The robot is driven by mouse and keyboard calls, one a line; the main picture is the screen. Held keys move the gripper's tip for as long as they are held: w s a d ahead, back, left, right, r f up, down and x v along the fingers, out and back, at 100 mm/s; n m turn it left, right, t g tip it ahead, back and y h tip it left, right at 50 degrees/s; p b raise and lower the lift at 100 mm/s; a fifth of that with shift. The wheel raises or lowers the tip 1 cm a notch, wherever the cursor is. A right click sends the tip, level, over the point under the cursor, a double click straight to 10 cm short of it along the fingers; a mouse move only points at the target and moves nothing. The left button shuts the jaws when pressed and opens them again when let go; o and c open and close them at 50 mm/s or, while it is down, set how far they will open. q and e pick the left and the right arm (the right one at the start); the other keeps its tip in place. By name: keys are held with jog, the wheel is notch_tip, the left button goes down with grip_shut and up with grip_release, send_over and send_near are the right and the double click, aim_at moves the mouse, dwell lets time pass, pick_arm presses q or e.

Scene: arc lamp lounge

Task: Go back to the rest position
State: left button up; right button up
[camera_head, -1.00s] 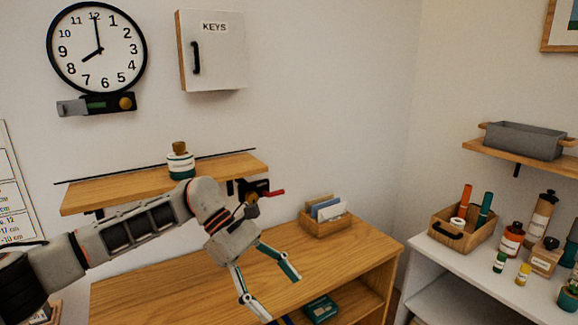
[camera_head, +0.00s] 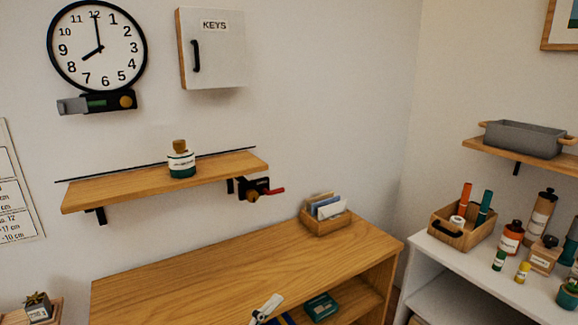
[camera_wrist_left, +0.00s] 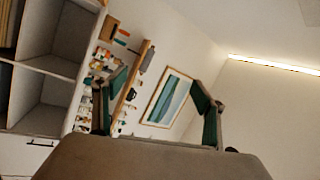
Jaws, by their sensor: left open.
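My left gripper (camera_wrist_left: 160,82) shows in the left wrist view with its two green-padded fingers spread wide apart. Nothing is between them. The rest of the left arm is out of the head view. My right gripper is in neither view.
A card box (camera_head: 326,221) sits on the cabinet. A white unit (camera_head: 440,262) at right carries a caddy and several bottles.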

pick_arm(q)
jog(key=s+a+f+n+y, duration=0.3)
jog(key=a+f+n+y, duration=0.15)
jog(key=f+n, duration=0.2)
jog(key=s+a+f+n+y, duration=0.2)
jog(key=a+f+n+y, duration=0.3)
jog(key=f, duration=0.3)
jog(key=s+a+f+n+g+y, duration=0.3)
jog(key=s+a+f+n+g, duration=0.2)
jog(key=s+a+f, duration=0.6)
jog(key=s+f+n, duration=0.2)
jog(key=s, duration=0.2)
jog(key=shift+a+f, duration=0.2)
jog(key=shift+a, duration=0.15)
jog(key=shift+s, duration=0.1)
